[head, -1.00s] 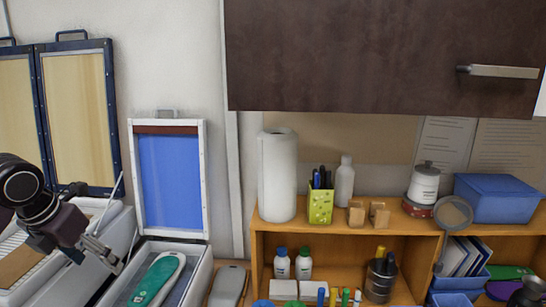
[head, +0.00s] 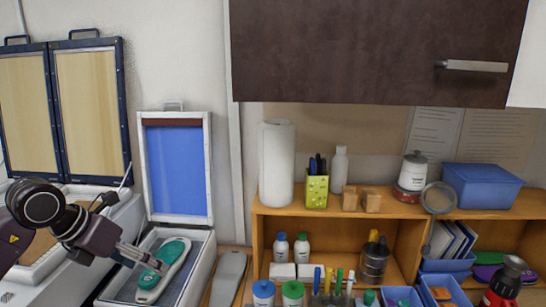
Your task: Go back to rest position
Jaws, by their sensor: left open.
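My left gripper (head: 153,264) reaches in from the left and points right and slightly down. It is open, and its fingertips overlap the left edge of a teal and grey insole (head: 174,253) in the picture. I cannot tell whether they touch it. The insole lies in an open case (head: 199,273) with a blue-lined raised lid (head: 176,170). A grey sole-shaped piece (head: 229,272) lies just right of the case. My right gripper is not in view.
A wooden shelf (head: 330,213) at right holds a paper roll (head: 276,165), a green pen cup (head: 317,190), bottles and a blue box (head: 484,187). A dark cabinet (head: 350,50) hangs above. Another open case with wooden panels (head: 90,110) stands at left.

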